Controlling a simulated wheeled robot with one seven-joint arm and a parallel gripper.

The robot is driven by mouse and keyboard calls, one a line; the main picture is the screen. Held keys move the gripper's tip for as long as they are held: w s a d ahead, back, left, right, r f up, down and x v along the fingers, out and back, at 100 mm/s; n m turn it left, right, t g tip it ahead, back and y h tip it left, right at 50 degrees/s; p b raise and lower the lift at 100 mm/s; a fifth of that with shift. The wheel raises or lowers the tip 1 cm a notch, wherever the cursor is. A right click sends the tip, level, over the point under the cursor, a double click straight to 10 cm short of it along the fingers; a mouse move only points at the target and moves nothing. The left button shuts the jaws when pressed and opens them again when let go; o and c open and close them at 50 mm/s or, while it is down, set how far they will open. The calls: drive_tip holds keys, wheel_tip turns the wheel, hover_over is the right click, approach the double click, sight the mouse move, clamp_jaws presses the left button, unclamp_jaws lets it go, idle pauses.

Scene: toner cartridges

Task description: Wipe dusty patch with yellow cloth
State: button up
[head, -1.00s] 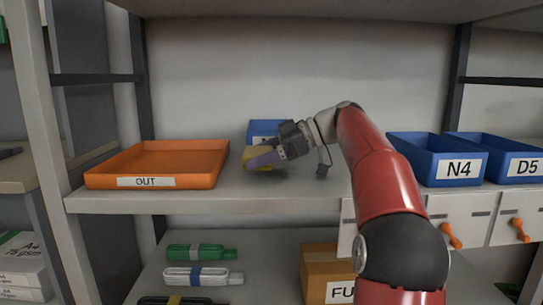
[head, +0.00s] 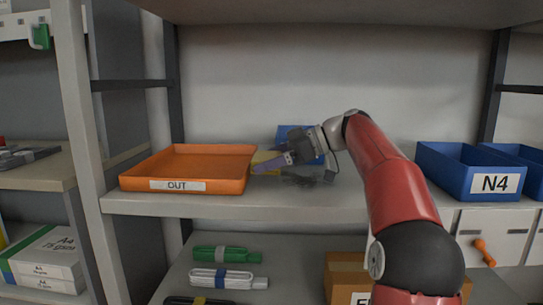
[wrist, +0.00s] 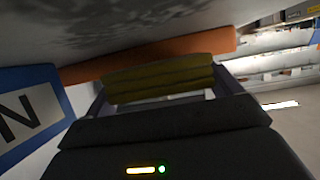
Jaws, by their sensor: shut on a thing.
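My gripper (head: 268,164) is shut on the yellow cloth (head: 263,158), just right of the orange OUT tray. In the wrist view the cloth (wrist: 160,78) is a folded, layered pad between the fingers. A dark, mottled dusty patch (head: 303,181) lies on the shelf right of the cloth, partly under my wrist and mixed with shadow. The patch also shows in the wrist view (wrist: 95,30). I cannot tell whether the cloth touches the shelf or the tray.
The orange OUT tray (head: 190,150) stands close to the left of my gripper. A blue bin (head: 285,132) stands behind the gripper. A blue N4 bin (head: 455,181) is at the right. The shelf's front edge (head: 240,206) runs below.

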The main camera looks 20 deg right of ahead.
drive_tip(key=shift+w+d+p, duration=0.35)
drive_tip(key=shift+w+d, duration=0.05)
drive_tip(key=shift+w, duration=0.3)
drive_tip(key=shift+s+d+r+p, duration=0.1)
drive_tip(key=shift+s+d, duration=0.25)
drive_tip(key=shift+d, duration=0.6)
drive_tip(key=shift+s+d+r+p, duration=0.1)
drive_tip(key=shift+s+d, duration=0.2)
drive_tip(key=shift+d, duration=0.7)
drive_tip(key=shift+s+d+r+p, duration=0.1)
drive_tip(key=shift+s+d, duration=0.25)
drive_tip(key=shift+d, duration=0.6)
drive_tip(key=shift+s+d+r+p, duration=0.1)
drive_tip(key=shift+s+d+p, duration=0.25)
drive_tip(key=shift+d, duration=0.9)
drive_tip(key=shift+s+d+p, duration=0.3)
drive_tip(key=shift+s+d, duration=0.15)
drive_tip(key=shift+d, duration=0.75)
drive_tip(key=shift+s+d+r+p, duration=0.1)
drive_tip(key=shift+s+d+p, duration=0.25)
drive_tip(key=shift+d, duration=0.9)
wheel_tip(320, 180, up, 6)
drive_tip(key=shift+f, duration=0.1)
drive_tip(key=shift+a, duration=0.15)
